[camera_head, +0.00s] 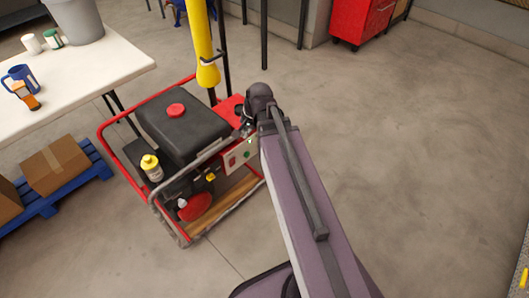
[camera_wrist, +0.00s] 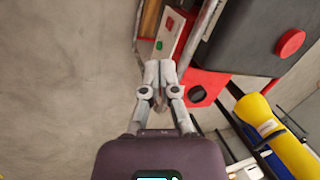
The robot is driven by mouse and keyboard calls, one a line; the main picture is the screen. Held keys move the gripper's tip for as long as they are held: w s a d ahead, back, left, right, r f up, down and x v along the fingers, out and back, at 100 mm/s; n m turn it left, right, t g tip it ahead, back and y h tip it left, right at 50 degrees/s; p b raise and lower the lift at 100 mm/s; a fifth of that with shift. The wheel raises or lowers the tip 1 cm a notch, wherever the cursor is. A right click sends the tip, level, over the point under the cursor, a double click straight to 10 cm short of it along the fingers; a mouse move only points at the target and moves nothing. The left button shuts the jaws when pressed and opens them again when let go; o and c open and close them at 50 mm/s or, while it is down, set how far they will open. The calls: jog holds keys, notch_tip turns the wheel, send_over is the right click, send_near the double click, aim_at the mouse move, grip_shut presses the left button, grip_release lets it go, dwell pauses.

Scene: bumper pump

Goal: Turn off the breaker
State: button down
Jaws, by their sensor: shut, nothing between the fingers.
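The pump unit (camera_head: 185,125) has a black body with a red cap, set in a red tubular frame on the floor. Its light control panel (camera_head: 240,157) carries a small red patch and a small green patch. In the wrist view the panel (camera_wrist: 178,36) is at the top, with a red button (camera_wrist: 170,23) and a green button (camera_wrist: 159,45). I cannot tell which part is the breaker. My gripper (camera_wrist: 160,66) is shut and empty, its fingertips just below the panel's lower end in the picture; contact is unclear. In the head view my arm hides most of it.
A grey frame bar (camera_wrist: 202,30) runs beside the panel. A yellow tube (camera_head: 203,45) stands behind the pump. A white table (camera_head: 85,65) with mugs and a bin is at left, above a blue pallet (camera_head: 93,158) with boxes. The floor at right is clear.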

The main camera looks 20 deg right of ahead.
jog(key=w+d+f+m+t+b, duration=0.3)
jog(key=d+f+m+b, duration=0.7)
jog(key=f+b, duration=0.4)
jog(key=w+d+f+m+t+y+b, duration=0.1)
jog(key=w+d+f+m+t+b, duration=0.3)
jog(key=d+f+m+b, duration=0.7)
jog(key=shift+w+f+m+b, duration=0.65)
jog(key=shift+f+b, duration=1.4)
jog(key=shift+b, duration=2.4)
jog(key=shift+d, duration=0.1)
jog(key=shift+w, duration=0.1)
jog(key=w+a+f+b, duration=0.4)
jog(key=w+f+b, duration=0.1)
jog(key=w, duration=0.6)
jog(key=shift+f+b, duration=0.3)
jog(key=shift+f, duration=0.05)
